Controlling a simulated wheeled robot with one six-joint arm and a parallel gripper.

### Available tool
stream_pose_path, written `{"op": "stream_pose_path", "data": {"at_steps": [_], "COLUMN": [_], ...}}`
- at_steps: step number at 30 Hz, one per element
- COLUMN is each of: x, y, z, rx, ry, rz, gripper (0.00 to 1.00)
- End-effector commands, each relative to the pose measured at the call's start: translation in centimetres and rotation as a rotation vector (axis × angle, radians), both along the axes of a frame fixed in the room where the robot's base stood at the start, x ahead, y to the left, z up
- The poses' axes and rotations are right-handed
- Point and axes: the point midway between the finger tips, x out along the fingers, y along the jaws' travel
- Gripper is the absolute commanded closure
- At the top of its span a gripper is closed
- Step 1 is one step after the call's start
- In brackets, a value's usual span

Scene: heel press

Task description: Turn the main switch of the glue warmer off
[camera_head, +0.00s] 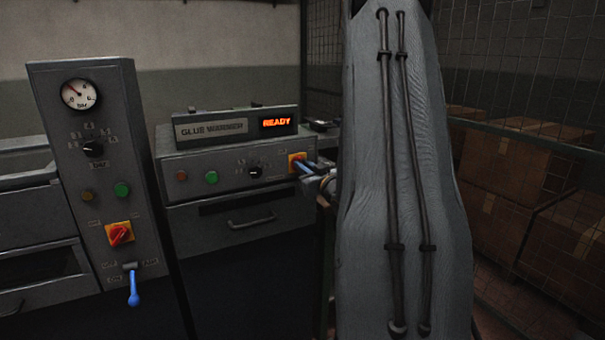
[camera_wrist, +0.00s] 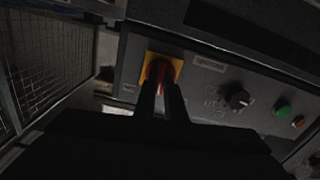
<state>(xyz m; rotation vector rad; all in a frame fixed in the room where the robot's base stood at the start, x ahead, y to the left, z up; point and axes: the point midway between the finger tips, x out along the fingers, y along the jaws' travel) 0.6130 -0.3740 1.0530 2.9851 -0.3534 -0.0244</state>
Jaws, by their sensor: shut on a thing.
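The glue warmer (camera_head: 237,160) is a grey cabinet with a lit orange "READY" display (camera_head: 276,122). Its main switch is a red handle on a yellow plate (camera_head: 294,159) at the right end of the front panel. In the wrist view the red handle (camera_wrist: 158,69) on its yellow plate (camera_wrist: 177,66) sits between my fingertips. My gripper (camera_wrist: 161,88) is shut on this handle. In the head view my fingers (camera_head: 307,168) reach the switch from the right, and my arm hides what lies behind it. The handle's exact angle is partly hidden by the fingers.
A nearer panel (camera_head: 100,180) at left carries a gauge, a similar red switch (camera_head: 120,234) and a blue lever (camera_head: 133,290). The warmer's black knob (camera_wrist: 237,99) and green button (camera_wrist: 283,111) are beside the switch. Wire mesh and boxes (camera_head: 525,165) stand at right.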

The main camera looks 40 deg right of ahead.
Motion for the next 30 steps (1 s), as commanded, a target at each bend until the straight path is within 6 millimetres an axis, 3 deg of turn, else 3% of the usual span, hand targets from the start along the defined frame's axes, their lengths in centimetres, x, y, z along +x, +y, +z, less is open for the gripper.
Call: {"op": "stream_pose_path", "data": {"at_steps": [15,30], "x": [0.11,0.08], "y": [0.16,0.30], "z": [-0.21,-0.17], "rx": [-0.442,-0.636], "ry": [0.103,0.152], "rz": [-0.001,0.000], "gripper": [1.00,1.00]}}
